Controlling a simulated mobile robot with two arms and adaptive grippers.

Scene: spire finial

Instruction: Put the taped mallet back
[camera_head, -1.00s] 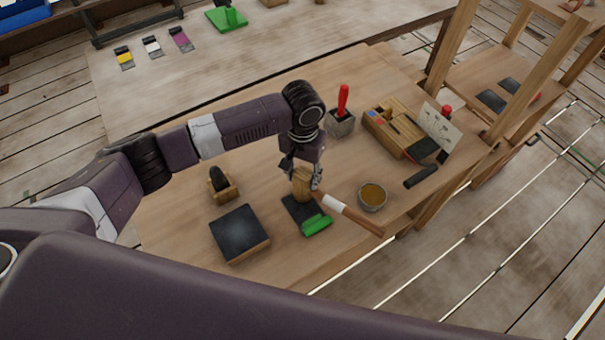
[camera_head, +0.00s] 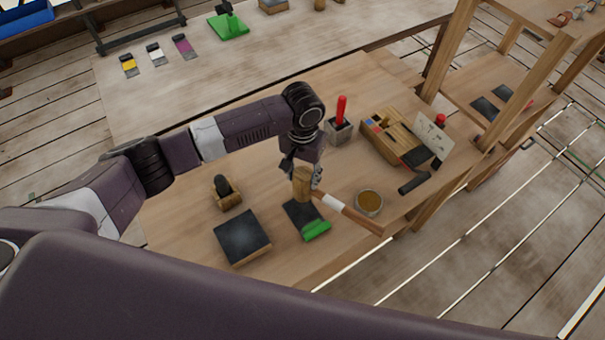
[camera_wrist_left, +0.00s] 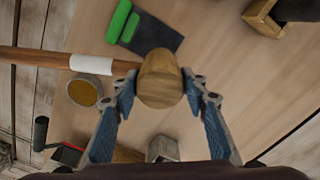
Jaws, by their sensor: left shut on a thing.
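The taped mallet has a pale wooden head (camera_head: 302,184) and a brown handle with a white tape band (camera_head: 334,202). My left gripper (camera_head: 305,178) is shut on the mallet's head, from above. In the left wrist view the head (camera_wrist_left: 160,79) sits between the two fingers of my left gripper (camera_wrist_left: 160,88), and the handle (camera_wrist_left: 38,57) runs off to the left. In the head view the handle points to the lower right, over the bench. Beneath the head lies a dark pad with a green end (camera_head: 316,230). My right gripper does not show.
A bowl of amber stuff (camera_head: 369,202) stands close beside the handle. A dark-topped block (camera_head: 242,237) and a small wooden holder (camera_head: 226,193) are to the left. A red-handled tool in a grey block (camera_head: 340,125) and a wooden box (camera_head: 392,138) stand behind.

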